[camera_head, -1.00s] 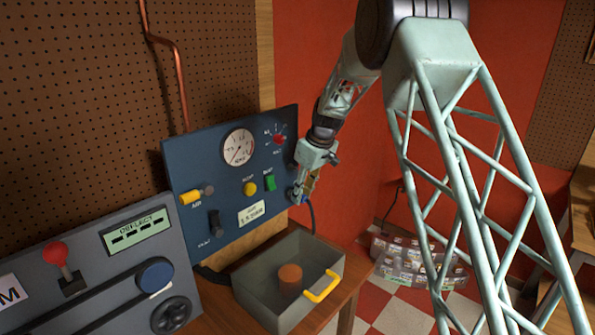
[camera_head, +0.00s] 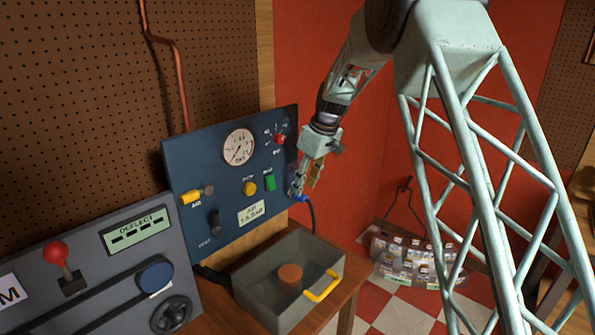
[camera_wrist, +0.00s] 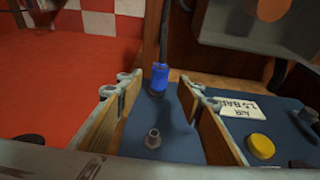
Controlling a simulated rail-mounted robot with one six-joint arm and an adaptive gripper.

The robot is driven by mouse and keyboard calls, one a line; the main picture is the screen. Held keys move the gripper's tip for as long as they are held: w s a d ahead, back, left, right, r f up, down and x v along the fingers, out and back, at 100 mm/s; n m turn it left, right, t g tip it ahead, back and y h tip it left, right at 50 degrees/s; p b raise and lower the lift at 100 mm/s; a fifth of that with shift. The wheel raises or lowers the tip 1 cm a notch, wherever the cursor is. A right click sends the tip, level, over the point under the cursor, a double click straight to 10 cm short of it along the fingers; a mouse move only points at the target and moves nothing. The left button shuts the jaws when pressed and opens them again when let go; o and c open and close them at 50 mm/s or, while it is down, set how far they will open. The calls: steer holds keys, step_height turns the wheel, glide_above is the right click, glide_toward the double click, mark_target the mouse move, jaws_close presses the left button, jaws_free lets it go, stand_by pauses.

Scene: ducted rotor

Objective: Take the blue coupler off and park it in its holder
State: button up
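The blue coupler (camera_wrist: 160,78) stands on the lower part of the dark blue panel in the wrist view, with a dark hose running from its far end. Its near end meets a dark round fitting, probably its holder (camera_wrist: 156,94); how deeply it sits is hidden. A bare metal nipple (camera_wrist: 152,138) sticks out of the panel, apart from the coupler. My gripper (camera_wrist: 161,82) is open, its fingers spread either side of the coupler line with clear gaps and nothing between them held. In the head view, my gripper (camera_head: 303,186) is at the panel's right edge, just above the coupler (camera_head: 300,198).
The panel (camera_head: 200,230) carries a gauge (camera_head: 239,147), yellow and green buttons, a red knob and levers. A grey tray (camera_head: 318,262) with a yellow handle stands below on the wooden bench. Free space lies right of the panel, before the red wall.

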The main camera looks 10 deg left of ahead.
steer(key=v, duration=0.7)
steer(key=shift+r, duration=0.15)
stand_by(0.5)
steer(key=shift+s, duration=0.1)
steer(key=s+d+r+m, duration=0.2)
steer(key=s+d+r, duration=0.4)
steer(key=s, duration=0.4)
steer(key=s+d+r+m+t+h, duration=0.1)
steer(key=s+d+r+m, duration=0.1)
steer(key=s+d+r, duration=0.65)
steer(key=s+d+r+m, duration=0.15)
steer(key=s+r, duration=0.25)
steer(key=s, duration=0.8)
steer(key=s+d+f+m, duration=0.1)
steer(key=s+d, duration=0.2)
steer(key=s, duration=0.8)
steer(key=s+d+f+m+h, duration=0.1)
steer(key=s+d, duration=0.3)
steer(key=s, duration=0.8)
steer(key=s+d+f+m+t, duration=0.1)
steer(key=s+d+f+m, duration=0.1)
steer(key=s, duration=1)
steer(key=shift+d+f+m+h, duration=0.35)
steer(key=shift+d+m+h, duration=0.05)
steer(key=shift+d+m, duration=0.25)
